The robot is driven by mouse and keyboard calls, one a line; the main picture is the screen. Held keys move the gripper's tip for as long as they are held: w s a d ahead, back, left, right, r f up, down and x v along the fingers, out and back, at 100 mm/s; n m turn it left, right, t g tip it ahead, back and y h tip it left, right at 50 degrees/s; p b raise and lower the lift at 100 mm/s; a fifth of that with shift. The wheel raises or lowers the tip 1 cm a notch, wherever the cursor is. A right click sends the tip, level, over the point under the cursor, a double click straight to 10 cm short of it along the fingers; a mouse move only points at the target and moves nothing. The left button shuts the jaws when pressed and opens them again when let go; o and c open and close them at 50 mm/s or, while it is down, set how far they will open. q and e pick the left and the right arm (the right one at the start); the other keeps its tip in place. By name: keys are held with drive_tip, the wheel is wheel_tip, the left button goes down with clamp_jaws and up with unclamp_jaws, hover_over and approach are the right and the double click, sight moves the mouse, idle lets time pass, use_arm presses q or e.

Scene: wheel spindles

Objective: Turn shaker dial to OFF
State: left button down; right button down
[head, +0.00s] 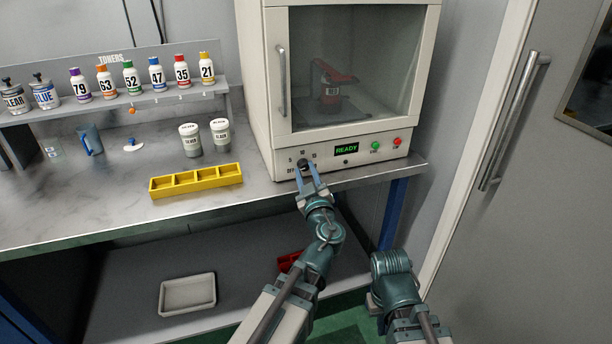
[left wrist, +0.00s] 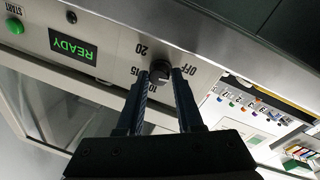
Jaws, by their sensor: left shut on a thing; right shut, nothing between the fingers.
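The shaker (head: 262,100) is a cream cabinet with a dark window. Its black dial (head: 303,162) is at the lower left of the front panel, with OFF, 10, 15 and 20 marked around it. My left gripper (head: 307,171) is shut on the dial. In the left wrist view the dial (left wrist: 160,69) sits between the two blue fingertips, and the panel appears upside down. I cannot tell which mark the dial points to. My right arm shows at the lower right of the head view, but its fingers are out of sight.
A green READY display (head: 346,148), a green button (head: 375,146) and a red button (head: 397,141) are right of the dial. A yellow tray (head: 196,188) and silver and black jars stand on the counter to the left. Toner bottles line the shelf behind.

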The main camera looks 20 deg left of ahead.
use_arm(q)
drive_tip(key=shift+w+n+y+b, duration=0.1)
drive_tip(key=shift+n+y+b, duration=0.2)
drive_tip(key=shift+n, duration=1.9)
drive_tip(key=c, duration=0.6)
unclamp_jaws()
drive_tip(key=shift+o, duration=0.2)
